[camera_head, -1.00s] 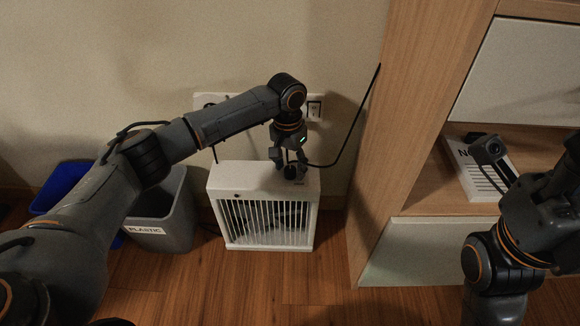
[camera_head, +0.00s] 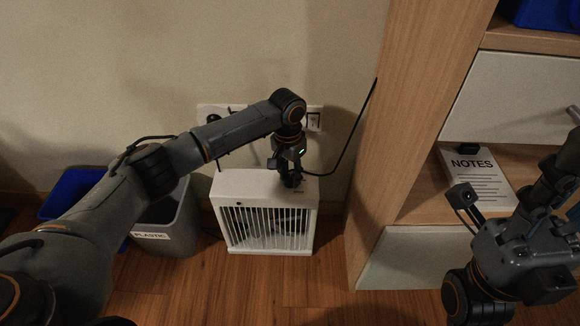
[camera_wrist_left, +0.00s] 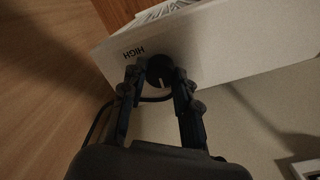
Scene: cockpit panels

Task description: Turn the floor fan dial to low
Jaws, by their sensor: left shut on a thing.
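The white box-shaped floor fan (camera_head: 238,183) stands on the floor against the wall, with its slatted grille facing forward. Its round black dial (camera_wrist_left: 159,68) is on the top face near the right end, with a white mark on it. The word HIGH (camera_wrist_left: 133,53) shows upside down beside the dial in the left wrist view. My left gripper (camera_head: 290,180) reaches down onto the dial and is shut on it, one finger on each side. The fingers hide most of the dial in the head view. My right gripper (camera_head: 545,205) is at the right edge, partly cut off, its fingertips unclear.
A grey bin (camera_head: 178,222) labelled PLASTIC and a blue bin (camera_head: 72,192) stand left of the fan. A wooden cabinet (camera_head: 385,165) with a NOTES paper (camera_head: 474,176) on its shelf stands right. A cable (camera_head: 352,133) and wall socket strip (camera_head: 314,120) are behind.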

